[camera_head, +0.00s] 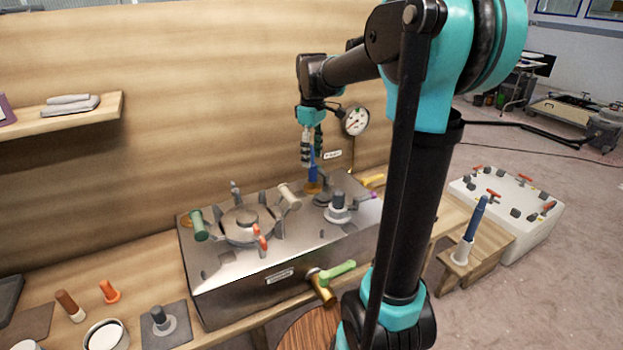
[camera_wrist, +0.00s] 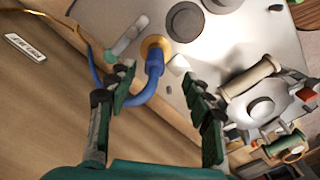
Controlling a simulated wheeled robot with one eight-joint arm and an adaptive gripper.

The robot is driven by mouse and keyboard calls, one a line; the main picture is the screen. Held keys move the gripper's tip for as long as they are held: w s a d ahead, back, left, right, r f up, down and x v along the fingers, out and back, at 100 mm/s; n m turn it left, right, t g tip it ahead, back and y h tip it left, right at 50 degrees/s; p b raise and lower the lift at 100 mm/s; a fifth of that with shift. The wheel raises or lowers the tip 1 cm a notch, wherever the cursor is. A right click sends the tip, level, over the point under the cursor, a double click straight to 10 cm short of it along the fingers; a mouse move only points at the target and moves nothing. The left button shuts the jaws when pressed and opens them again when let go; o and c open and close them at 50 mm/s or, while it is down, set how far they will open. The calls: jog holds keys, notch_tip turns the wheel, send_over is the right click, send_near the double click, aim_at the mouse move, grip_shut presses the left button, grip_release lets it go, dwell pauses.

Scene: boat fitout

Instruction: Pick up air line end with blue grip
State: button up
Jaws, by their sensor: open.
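My gripper (camera_head: 311,158) hangs over the back of the metal box, fingers pointing down. In the wrist view its two fingers (camera_wrist: 160,78) are apart, with nothing clamped between them. A blue grip (camera_wrist: 151,78) with a bent blue tail stands in a brass ring (camera_wrist: 156,44) and lies between the fingers, nearer the left one. In the head view the blue grip (camera_head: 313,170) is upright just below my fingertips, partly hidden. I cannot tell whether a finger touches it. A thin blue line (camera_wrist: 92,66) runs at the left finger.
A gauge (camera_head: 355,121) is beside my gripper, near the wooden wall. Another blue handle (camera_head: 477,218) stands on a wooden block at right.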

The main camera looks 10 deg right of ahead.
aim_at(313, 175)
notch_tip(313, 175, down, 3)
jog(key=shift+r, duration=0.1)
jog(key=shift+w+d+f, duration=0.1)
jog(key=shift+w+f, duration=0.1)
jog(key=shift+f, duration=1.15)
jog(key=shift+w+d+f, duration=0.1)
jog(key=shift+w+f, duration=0.05)
jog(key=shift+f, duration=1.2)
grip_shut()
